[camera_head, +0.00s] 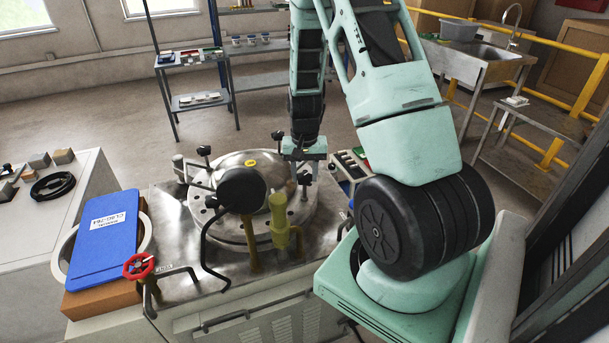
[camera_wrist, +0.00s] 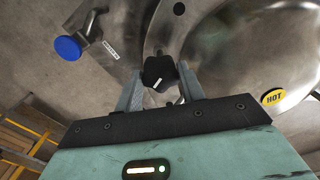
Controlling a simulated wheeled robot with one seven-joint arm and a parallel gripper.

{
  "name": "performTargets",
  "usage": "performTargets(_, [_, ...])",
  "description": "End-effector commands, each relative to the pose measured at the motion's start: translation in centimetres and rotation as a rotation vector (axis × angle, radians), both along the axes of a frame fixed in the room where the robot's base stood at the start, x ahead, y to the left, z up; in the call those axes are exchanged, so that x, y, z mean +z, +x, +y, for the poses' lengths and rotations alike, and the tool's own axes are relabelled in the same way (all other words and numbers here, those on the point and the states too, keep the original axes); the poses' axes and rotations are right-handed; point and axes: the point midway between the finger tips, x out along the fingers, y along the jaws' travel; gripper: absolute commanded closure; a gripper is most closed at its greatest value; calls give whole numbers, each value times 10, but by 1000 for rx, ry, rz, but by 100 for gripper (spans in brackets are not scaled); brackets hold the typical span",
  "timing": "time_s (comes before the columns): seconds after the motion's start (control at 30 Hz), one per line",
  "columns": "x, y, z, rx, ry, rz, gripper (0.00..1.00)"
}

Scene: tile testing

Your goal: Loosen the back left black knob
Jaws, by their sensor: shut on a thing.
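My gripper (camera_head: 304,167) reaches down at the right side of the round metal vessel (camera_head: 231,164). In the wrist view my gripper (camera_wrist: 160,82) has its two grey fingers shut on a black knob (camera_wrist: 158,69) with a white mark. In the head view this knob is mostly hidden by the fingers. Two other black knobs stand apart from my gripper: one at the left of the vessel (camera_head: 204,151) and one behind it (camera_head: 277,135). A yellow HOT label (camera_wrist: 273,97) is on the vessel to the right of the gripped knob.
A blue-capped fitting (camera_wrist: 68,47) lies left of the knob in the wrist view. A black round part (camera_head: 241,190) and yellow upright fitting (camera_head: 279,220) stand in front of the vessel. A red valve wheel (camera_head: 139,266) and blue board (camera_head: 104,238) are at the left.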

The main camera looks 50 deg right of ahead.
Motion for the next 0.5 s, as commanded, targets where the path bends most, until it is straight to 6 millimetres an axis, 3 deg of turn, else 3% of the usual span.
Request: performTargets(0.5, [1,1,0,306,-1,-2,84])
